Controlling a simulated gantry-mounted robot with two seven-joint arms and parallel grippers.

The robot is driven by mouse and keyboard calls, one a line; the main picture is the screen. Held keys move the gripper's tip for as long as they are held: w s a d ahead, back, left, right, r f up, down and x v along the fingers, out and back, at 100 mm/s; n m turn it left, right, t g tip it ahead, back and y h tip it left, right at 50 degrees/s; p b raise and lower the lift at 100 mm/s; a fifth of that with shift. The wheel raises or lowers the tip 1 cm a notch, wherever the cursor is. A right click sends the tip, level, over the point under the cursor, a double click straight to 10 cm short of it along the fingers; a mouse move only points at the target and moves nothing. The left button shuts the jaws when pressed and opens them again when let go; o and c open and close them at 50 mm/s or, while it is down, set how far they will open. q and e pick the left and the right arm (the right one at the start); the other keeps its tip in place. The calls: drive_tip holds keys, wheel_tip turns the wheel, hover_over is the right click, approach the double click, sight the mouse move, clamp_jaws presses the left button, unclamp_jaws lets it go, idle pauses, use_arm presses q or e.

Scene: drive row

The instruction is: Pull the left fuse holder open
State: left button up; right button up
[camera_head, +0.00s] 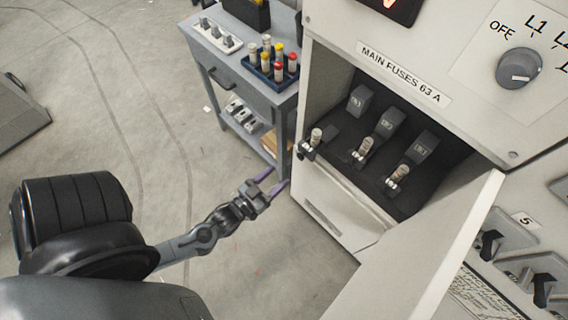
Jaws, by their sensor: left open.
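The left fuse holder (360,101) is a dark block in the open fuse compartment. Its front part, with a pale fuse (316,136), sticks out further towards the compartment's front edge than on the other two holders. The middle holder (386,123) and right holder (422,147) each show a pale fuse close in front of their blocks. My left gripper (274,183) is open and empty, with purplish fingers. It is outside the compartment, left of and below the left holder's front, clearly apart from it. My right gripper is out of view.
The cabinet door (440,255) stands open at the right of the compartment. A grey cart (240,75) with a tray of coloured fuses (271,66) stands close on the left. A rotary switch (519,67) is at the upper right. Open floor (120,120) lies left.

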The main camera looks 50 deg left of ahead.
use_arm(q)
drive_tip(key=shift+s+d, duration=0.1)
drive_tip(key=shift+s, duration=0.75)
